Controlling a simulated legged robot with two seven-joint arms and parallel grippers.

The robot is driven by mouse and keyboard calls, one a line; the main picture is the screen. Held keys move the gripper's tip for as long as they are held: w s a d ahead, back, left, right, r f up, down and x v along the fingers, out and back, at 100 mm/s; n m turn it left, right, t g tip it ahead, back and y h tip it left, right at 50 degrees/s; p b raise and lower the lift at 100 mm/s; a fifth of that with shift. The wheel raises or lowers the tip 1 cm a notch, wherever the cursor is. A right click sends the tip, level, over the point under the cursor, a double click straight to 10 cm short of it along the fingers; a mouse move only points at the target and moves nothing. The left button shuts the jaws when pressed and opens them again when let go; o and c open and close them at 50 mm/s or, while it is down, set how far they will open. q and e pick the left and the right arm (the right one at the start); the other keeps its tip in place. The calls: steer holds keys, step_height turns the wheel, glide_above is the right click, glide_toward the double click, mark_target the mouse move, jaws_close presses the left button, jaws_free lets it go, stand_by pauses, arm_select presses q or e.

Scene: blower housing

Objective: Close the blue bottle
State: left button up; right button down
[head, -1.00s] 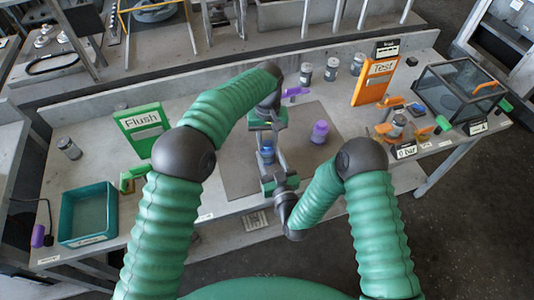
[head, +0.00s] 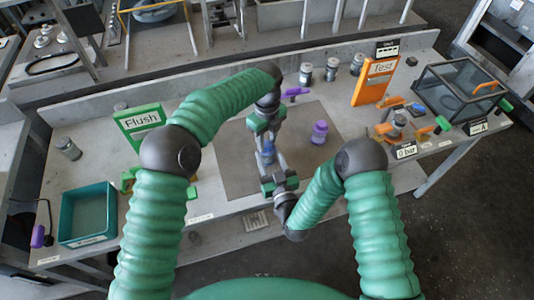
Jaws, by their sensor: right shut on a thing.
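The blue bottle (head: 268,153) stands over the dark mat in the middle of the table, partly hidden by the grippers. My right gripper (head: 274,165) reaches in from the front and is shut on the bottle's side. My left gripper (head: 264,134) reaches down from behind at the bottle's top end. Its fingers are small and partly hidden, so I cannot tell whether they are open or hold a cap. The bottle's top is hidden by the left gripper.
A purple bottle (head: 319,132) stands on the dark mat (head: 235,170), right of the grippers. A purple tool (head: 295,92) lies behind it. A teal tray (head: 88,214) is at the left. The orange Test stand (head: 375,82) and a clear box (head: 462,92) are at the right.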

arm_select(q)
steer(key=o, duration=0.3)
steer(key=shift+s, duration=0.1)
steer(key=shift+r, duration=0.1)
step_height(320, 180, up, 4)
steer(key=shift+r, duration=0.15)
steer(key=shift+c, duration=0.3)
